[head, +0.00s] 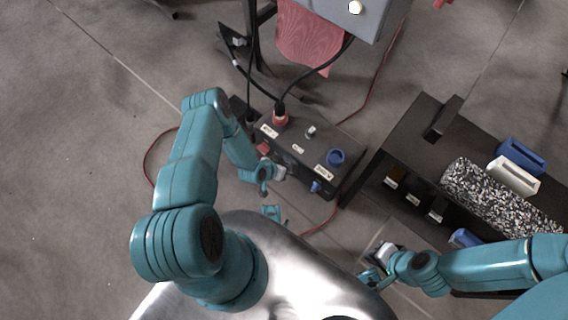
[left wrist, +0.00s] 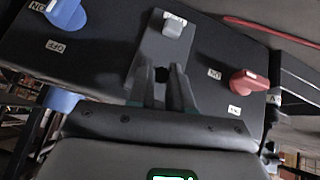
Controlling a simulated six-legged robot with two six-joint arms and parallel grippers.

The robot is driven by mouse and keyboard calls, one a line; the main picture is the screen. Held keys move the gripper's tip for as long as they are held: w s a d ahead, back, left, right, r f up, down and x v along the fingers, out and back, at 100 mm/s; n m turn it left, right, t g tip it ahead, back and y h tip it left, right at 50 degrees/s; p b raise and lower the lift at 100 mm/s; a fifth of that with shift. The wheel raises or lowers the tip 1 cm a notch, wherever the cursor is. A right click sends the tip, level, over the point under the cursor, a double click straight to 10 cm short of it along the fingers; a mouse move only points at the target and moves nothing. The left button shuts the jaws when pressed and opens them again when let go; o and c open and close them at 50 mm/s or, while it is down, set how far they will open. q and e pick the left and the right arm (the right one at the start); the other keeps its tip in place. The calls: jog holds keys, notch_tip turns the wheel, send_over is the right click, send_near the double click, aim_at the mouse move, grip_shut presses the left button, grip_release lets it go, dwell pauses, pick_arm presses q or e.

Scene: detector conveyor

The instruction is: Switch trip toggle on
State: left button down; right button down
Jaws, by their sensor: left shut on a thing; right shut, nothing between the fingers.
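The dark control box (head: 322,148) stands in the middle of the head view. My left gripper (head: 283,170) is at its front face, between a red knob (head: 262,148) and a blue knob (head: 316,187). In the left wrist view the fingers (left wrist: 163,84) are shut on a small dark piece on a grey plate, which looks like the toggle lever; the fingers mostly hide it. A light grey cap (left wrist: 172,28) with a label sits at the plate's other end. My right gripper (head: 382,250) is shut and empty, away from the box at lower right.
A dark conveyor bench (head: 405,150) with a speckled roll (head: 490,195) and blue and white blocks stands at the right. A cable plugs into the box top at a red socket (head: 280,117). A grey cabinet (head: 350,14) is behind.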

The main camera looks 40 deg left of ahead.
pick_arm(q)
jog(key=shift+w, duration=0.1)
jog(key=c, duration=1.1)
grip_release()
jog(key=shift+o, duration=0.2)
jog(key=shift+r, duration=0.15)
